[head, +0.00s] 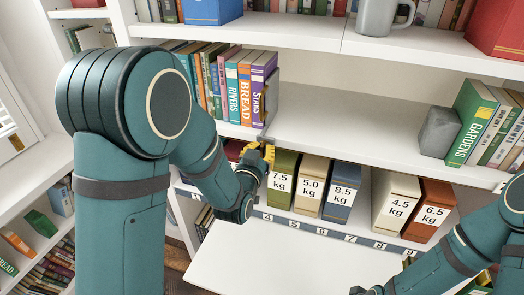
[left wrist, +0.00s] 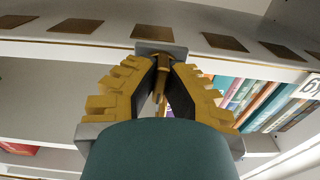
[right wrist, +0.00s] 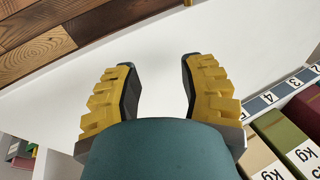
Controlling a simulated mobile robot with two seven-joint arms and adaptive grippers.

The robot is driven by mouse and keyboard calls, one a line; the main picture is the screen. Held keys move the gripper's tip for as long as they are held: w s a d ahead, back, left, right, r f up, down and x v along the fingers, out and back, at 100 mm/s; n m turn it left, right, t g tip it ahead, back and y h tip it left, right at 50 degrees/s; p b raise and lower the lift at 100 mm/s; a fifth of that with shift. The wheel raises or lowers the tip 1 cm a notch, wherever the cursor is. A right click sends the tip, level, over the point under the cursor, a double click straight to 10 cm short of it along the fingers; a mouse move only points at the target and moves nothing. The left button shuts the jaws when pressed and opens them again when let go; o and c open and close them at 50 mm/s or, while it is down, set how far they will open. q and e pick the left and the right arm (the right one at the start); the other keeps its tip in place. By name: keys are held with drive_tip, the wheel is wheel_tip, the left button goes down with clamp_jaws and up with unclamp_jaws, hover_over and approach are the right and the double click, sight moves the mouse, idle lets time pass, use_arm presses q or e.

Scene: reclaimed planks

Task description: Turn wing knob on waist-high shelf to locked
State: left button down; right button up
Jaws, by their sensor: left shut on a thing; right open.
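The wing knob (left wrist: 164,62) shows in the left wrist view as a small brownish piece on a grey plate (left wrist: 150,48) at the shelf's edge. My left gripper (left wrist: 162,78) is shut on it, with a dark finger pad on each side. In the head view my left gripper (head: 257,157) is at the shelf edge below the purple book, and its fingers and arm hide the knob there. I cannot tell which way the wings point. My right gripper (right wrist: 158,75) is open and empty in its wrist view, above a white surface.
Upright books (head: 232,85) stand on the shelf just above my left gripper. Weight-labelled boxes (head: 310,185) stand in a row below, behind a numbered strip (head: 320,233). A grey block (head: 438,132) and more books are at right. The white surface (head: 290,262) in front is clear.

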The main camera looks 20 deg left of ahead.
sight(262, 145)
use_arm(q)
drive_tip(key=shift+n, duration=0.3)
idle(0.4)
drive_tip(key=c, duration=1.1)
unclamp_jaws()
drive_tip(key=shift+o, duration=0.2)
wheel_tip(262, 145, up, 10)
